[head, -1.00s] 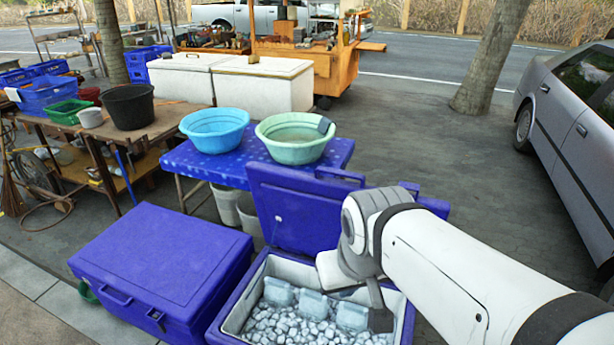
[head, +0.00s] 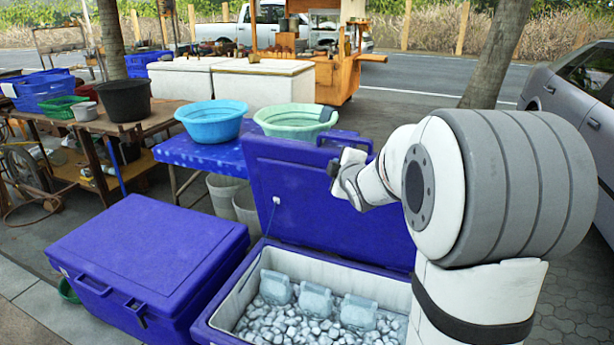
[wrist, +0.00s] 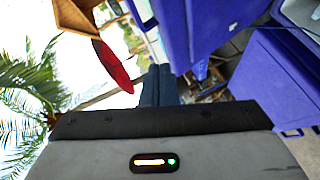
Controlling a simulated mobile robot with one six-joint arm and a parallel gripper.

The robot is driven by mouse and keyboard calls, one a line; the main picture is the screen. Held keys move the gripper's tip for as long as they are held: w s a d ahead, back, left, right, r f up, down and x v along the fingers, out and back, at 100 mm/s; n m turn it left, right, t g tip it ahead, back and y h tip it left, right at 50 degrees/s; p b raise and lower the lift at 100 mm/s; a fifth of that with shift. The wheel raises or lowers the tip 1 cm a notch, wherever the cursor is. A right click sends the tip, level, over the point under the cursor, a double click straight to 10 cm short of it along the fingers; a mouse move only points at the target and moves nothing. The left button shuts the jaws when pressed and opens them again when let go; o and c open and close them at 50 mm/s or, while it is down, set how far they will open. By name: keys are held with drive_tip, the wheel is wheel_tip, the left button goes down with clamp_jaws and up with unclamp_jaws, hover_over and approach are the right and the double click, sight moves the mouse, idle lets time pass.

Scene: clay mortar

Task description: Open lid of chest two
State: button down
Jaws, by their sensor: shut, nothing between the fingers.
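Two blue chests stand side by side. The left chest (head: 150,255) is closed, with its lid flat. The right chest (head: 222,318) is open; its blue lid (head: 300,205) stands tilted up and back at the rear. Inside it are loose ice and several clear ice blocks (head: 315,300). My gripper (head: 334,168) is up by the open lid's upper part, near its top handle; I cannot tell whether it touches the lid. In the wrist view the dark fingers (wrist: 158,85) are together and empty, with blue surfaces beyond them. Nothing marks which chest is number two.
A blue table (head: 190,152) behind the chests bears a blue basin (head: 212,125) and a green basin (head: 290,122). White buckets (head: 225,188) stand under it. A wooden bench (head: 150,122) is at left and a grey car (head: 580,105) at right.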

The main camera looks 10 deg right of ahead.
drive_tip(key=w+d+f+n+t+y+b, duration=0.1)
drive_tip(key=w+f+n+t+y+b, duration=0.3)
drive_tip(key=w+f+n+b, duration=0.4)
drive_tip(key=p, duration=0.1)
approach(317, 152)
drive_tip(key=w+a, duration=0.1)
drive_tip(key=a, duration=0.2)
drive_tip(key=w, duration=0.1)
drive_tip(key=w+d, duration=0.1)
drive_tip(key=w, duration=0.1)
drive_tip(key=shift+w+d+r+y, duration=0.25)
drive_tip(key=shift+d+y, duration=0.05)
drive_tip(key=shift+w+d+r+p, duration=0.15)
drive_tip(key=shift+w+d+p, duration=0.15)
drive_tip(key=shift+w, duration=0.2)
